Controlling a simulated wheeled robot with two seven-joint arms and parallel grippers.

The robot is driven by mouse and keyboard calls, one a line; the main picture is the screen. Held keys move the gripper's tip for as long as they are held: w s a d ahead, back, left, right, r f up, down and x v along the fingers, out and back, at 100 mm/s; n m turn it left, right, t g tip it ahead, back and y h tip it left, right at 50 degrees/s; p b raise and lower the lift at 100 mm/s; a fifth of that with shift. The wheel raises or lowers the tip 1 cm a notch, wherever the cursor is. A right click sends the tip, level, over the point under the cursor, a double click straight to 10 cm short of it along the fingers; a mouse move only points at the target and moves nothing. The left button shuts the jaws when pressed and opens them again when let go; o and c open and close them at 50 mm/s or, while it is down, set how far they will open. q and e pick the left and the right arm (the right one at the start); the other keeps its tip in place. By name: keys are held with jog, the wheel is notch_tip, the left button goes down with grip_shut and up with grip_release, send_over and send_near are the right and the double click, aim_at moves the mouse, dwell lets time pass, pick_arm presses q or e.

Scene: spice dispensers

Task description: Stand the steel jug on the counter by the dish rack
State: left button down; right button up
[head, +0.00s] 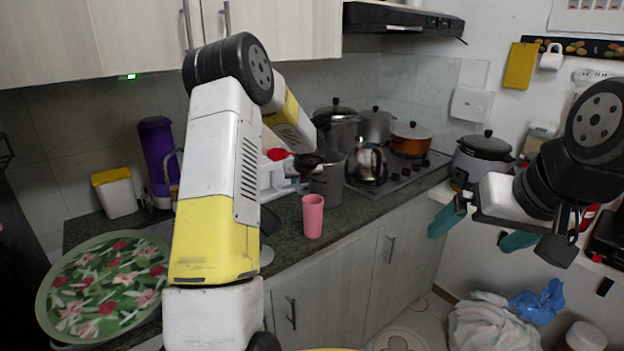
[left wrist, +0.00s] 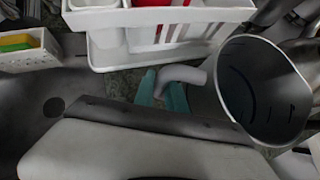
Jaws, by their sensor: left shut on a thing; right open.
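The steel jug (head: 327,182) is upright on or just above the counter (head: 290,246), behind the pink cup; I cannot tell if its base touches. In the left wrist view its open mouth (left wrist: 265,92) is at the right and its curved handle (left wrist: 183,74) points left. My left gripper (head: 308,170) is shut on the handle, with its teal fingers (left wrist: 165,95) around it. The white dish rack (head: 274,176) is just left of the jug, partly hidden by my left arm; it also shows in the left wrist view (left wrist: 160,20). My right gripper (head: 482,228) is open and empty.
A pink cup (head: 313,215) stands near the counter's front edge. A steel kettle (head: 367,163) and several pots are on the stove (head: 408,172) to the right. A floral tray (head: 105,290) is at the left. A sink (left wrist: 30,130) lies beside the rack.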

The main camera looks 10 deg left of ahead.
pick_arm(q)
jog(key=c, duration=1.8)
grip_release()
jog(key=shift+f, duration=0.15)
jog(key=o, duration=0.4)
jog(key=shift+o, duration=0.2)
